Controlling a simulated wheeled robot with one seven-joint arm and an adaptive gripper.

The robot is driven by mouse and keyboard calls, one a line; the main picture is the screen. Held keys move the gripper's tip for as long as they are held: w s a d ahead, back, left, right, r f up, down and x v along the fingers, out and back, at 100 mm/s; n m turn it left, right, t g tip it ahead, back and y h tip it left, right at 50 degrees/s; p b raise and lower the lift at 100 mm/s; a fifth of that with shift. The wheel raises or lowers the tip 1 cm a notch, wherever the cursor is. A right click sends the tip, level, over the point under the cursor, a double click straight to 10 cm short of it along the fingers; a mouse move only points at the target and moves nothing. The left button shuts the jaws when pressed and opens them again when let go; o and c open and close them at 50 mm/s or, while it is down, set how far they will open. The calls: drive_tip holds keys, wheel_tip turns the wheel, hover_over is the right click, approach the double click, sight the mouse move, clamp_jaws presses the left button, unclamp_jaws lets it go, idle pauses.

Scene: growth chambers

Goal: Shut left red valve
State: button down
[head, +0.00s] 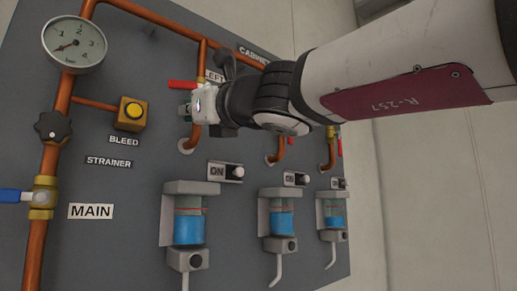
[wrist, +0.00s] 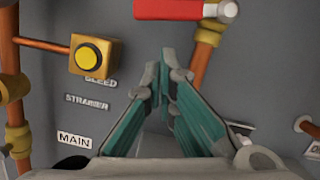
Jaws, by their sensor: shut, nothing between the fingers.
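My gripper (head: 186,108) is in front of the panel just below the handle and hides the valve body in the head view. In the wrist view my gripper (wrist: 169,77) shows its teal fingers closed together, empty, below the handle. I cannot tell whether they touch the valve.
A yellow bleed button (head: 133,110), a black knob (head: 53,126), a gauge (head: 75,43) and a blue-handled main valve (head: 42,197) are to the left. Blue-filled cups (head: 190,228) and ON switches stand below. Other red handles (head: 340,147) are partly behind my arm.

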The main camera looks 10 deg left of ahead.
sight(191, 85)
drive_tip(key=shift+a+r+p, duration=0.2)
drive_tip(key=shift+r+p, duration=0.4)
drive_tip(key=shift+r, duration=0.3)
drive_tip(key=shift+s+a+r+m+t+p, duration=0.15)
drive_tip(key=shift+s+a+r+m+p, duration=0.15)
drive_tip(key=shift+r+m, duration=0.15)
drive_tip(key=shift+s+a+r+m+t+p, duration=0.2)
drive_tip(key=shift+s+r+m, duration=0.1)
drive_tip(key=shift+m, duration=0.25)
drive_tip(key=shift+w+f, duration=0.1)
